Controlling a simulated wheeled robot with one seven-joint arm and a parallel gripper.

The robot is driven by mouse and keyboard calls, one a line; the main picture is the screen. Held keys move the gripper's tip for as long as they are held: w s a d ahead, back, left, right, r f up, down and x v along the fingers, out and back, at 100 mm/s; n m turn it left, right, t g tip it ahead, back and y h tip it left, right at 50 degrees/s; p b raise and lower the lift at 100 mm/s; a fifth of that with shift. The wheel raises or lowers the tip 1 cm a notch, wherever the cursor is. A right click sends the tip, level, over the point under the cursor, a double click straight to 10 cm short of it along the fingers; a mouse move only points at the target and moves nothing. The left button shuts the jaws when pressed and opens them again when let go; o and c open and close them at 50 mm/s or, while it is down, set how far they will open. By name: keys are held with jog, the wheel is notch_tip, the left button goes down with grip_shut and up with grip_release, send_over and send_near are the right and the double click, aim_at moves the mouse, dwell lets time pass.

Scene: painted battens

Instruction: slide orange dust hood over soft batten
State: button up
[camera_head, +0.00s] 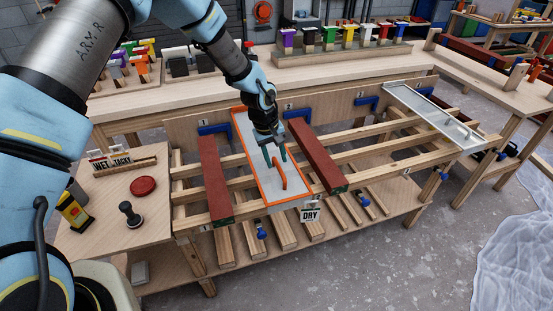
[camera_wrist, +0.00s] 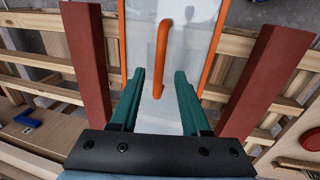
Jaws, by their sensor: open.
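The orange dust hood is a clear panel with an orange rim (camera_head: 240,137) and an orange bar handle (camera_head: 279,173). It lies across the wooden rack between two dark red battens, the left one (camera_head: 214,180) and the right one (camera_head: 317,157). My gripper (camera_head: 274,156) is open just above the hood, its green fingers pointing down near the handle. In the wrist view the handle (camera_wrist: 163,50) stands ahead of and between the open fingers (camera_wrist: 158,82), not gripped. Whatever lies under the hood is not clear. I cannot tell which batten is soft.
A "DRY" sign (camera_head: 311,215) stands at the hood's front end. A second, grey-framed clear hood (camera_head: 433,116) lies at the rack's right. A side table at left holds "WET" and "TACKY" signs (camera_head: 112,162), a red disc (camera_head: 143,187) and a dark knobbed tool (camera_head: 130,214).

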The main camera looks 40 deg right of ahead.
jog(key=shift+s+d+f, duration=0.15)
jog(key=shift+d+f, duration=0.05)
jog(key=shift+f, duration=0.8)
grip_shut()
dwell(0.8)
